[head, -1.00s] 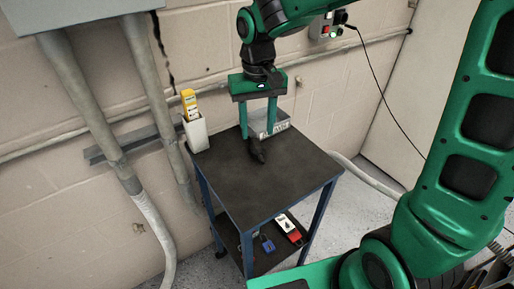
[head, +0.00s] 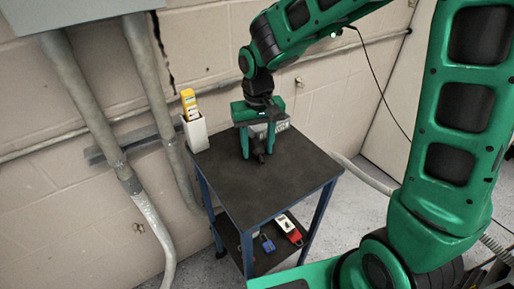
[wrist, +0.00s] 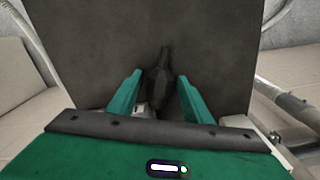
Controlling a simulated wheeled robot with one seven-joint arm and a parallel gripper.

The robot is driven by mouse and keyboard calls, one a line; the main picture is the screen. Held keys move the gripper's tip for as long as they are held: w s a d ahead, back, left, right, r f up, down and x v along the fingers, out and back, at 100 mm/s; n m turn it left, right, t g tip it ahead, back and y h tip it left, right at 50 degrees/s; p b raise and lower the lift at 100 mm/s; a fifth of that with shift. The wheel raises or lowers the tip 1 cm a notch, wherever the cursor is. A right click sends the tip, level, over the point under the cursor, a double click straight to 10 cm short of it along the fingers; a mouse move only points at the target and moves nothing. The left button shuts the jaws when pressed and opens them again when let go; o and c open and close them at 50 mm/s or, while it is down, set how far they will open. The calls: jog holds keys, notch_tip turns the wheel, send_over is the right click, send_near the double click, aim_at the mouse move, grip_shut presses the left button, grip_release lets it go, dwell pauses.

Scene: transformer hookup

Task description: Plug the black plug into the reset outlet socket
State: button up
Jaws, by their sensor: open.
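The black plug (head: 261,157) lies on the dark top of the cart, near its back edge. My gripper (head: 257,154) is lowered over it, pointing down, with its two green fingers open on either side of the plug. In the wrist view the plug (wrist: 160,84) sits between the open fingers (wrist: 160,77), with gaps visible at the fingertips. I cannot make out the reset outlet socket; the wall area at the top right is covered by my arm.
The cart top (head: 285,180) is clear in front. A white holder (head: 195,133) with a yellow item (head: 188,103) stands at its back left corner. A grey box (head: 283,124) is behind my gripper. A blue padlock (head: 267,243) and red-white device (head: 288,229) lie on the lower shelf.

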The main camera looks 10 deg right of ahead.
aim_at(258, 146)
jog(key=c, duration=1)
jog(key=shift+r, duration=3)
